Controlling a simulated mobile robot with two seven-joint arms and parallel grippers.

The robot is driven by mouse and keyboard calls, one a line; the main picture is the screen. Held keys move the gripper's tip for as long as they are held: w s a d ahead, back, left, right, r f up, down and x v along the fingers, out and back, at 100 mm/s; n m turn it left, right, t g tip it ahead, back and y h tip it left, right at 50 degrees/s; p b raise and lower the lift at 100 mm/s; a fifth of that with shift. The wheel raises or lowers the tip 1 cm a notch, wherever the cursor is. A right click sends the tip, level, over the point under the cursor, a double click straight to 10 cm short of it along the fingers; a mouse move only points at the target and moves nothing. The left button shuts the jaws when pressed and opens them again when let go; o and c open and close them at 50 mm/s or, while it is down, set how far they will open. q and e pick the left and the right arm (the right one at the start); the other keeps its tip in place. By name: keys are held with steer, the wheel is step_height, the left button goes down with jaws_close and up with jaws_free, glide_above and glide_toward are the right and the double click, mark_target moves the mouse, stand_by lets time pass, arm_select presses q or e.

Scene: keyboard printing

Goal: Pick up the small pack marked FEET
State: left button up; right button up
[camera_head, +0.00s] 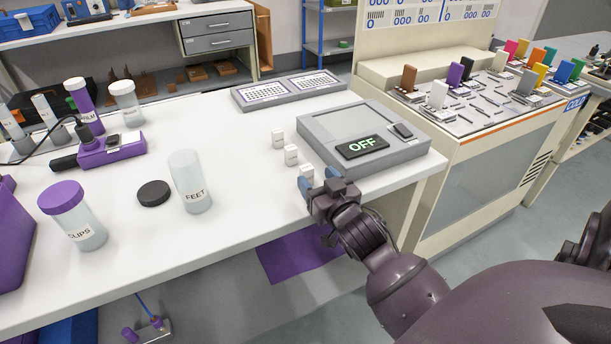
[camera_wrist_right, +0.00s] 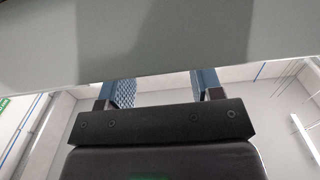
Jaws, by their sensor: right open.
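Several small white packs stand in a short row left of the grey device: a far pack (camera_head: 278,137), a middle pack (camera_head: 291,155) and a near pack (camera_head: 306,171). Their labels are too small to read, so I cannot tell which is marked FEET. My right gripper (camera_head: 317,181) is open at the table's front edge, its blue fingers beside the near pack. In the right wrist view the fingers (camera_wrist_right: 160,92) are apart; no pack shows between them, and a plain grey surface fills the top. My left gripper is not in view.
A clear jar marked FEET (camera_head: 190,183) stands open beside a black lid (camera_head: 154,193). A purple-lidded jar (camera_head: 73,215) stands left. The grey device (camera_head: 325,122) reading OFF is just beyond my right gripper. The white table (camera_head: 235,135) is clear between jars and packs.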

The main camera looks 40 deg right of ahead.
mark_target(309, 170)
steer(key=shift+x, duration=1.6)
steer(key=shift+a+r, duration=0.1)
steer(key=shift+a, duration=0.05)
steer(key=c, duration=1)
